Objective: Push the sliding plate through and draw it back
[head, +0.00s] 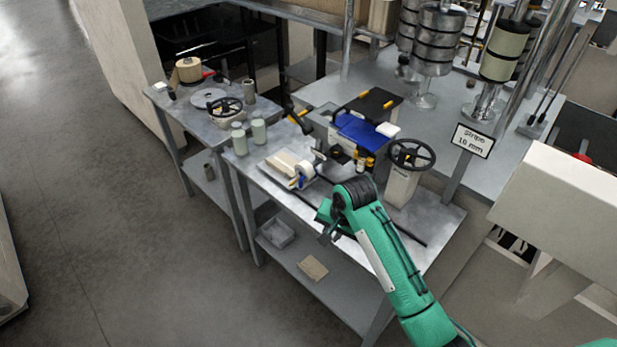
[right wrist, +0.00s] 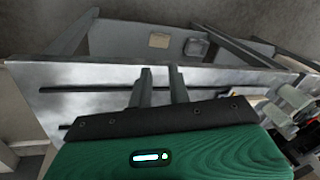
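No part is plainly recognisable as the sliding plate. A pale flat plate (head: 277,170) with a light block on it lies at the left of the front workbench (head: 436,215), and I cannot tell whether it slides. My right gripper (head: 325,236) is over the front edge of this bench, to the right of and nearer than the pale plate, apart from it. In the right wrist view its two fingers (right wrist: 160,72) stand apart with nothing between them, over the metal bench top with a long dark slot (right wrist: 80,88). My left gripper is not in view.
A black handwheel (head: 411,154) stands on a post at the right of the bench. A blue part (head: 360,132) sits behind, with a white-and-blue tape holder (head: 303,175) and grey-green jars (head: 258,128) left. A lower shelf holds a grey tray (head: 276,233).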

